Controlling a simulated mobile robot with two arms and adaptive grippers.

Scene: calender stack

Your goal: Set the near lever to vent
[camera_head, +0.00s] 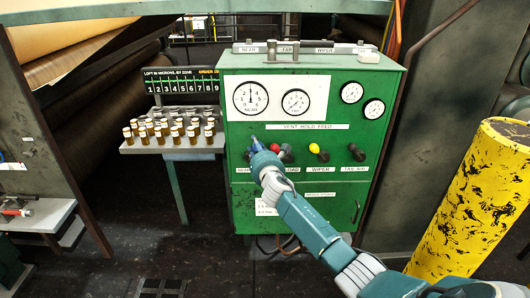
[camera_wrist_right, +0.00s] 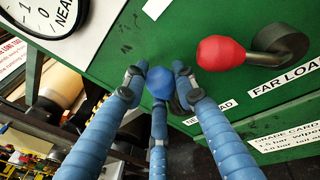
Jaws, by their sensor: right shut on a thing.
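The near lever's blue knob (camera_wrist_right: 160,83) shows in the right wrist view between the fingers of my right gripper (camera_wrist_right: 158,90), which are closed around it. In the head view, my right gripper (camera_head: 255,146) is at the left end of the lever row and largely covers the near lever. The lever's exact angle cannot be told behind the fingers. A white strip reading VENT HOLD FEED (camera_head: 308,126) runs above the levers, with VENT at its left. My left gripper is not in view.
The red far load lever (camera_head: 275,148) is close right of my gripper; it also shows in the wrist view (camera_wrist_right: 220,53). A yellow-knobbed wiper lever (camera_head: 314,148) and a black lever (camera_head: 354,148) follow. A vial shelf (camera_head: 172,147) stands left, a yellow post (camera_head: 477,205) right.

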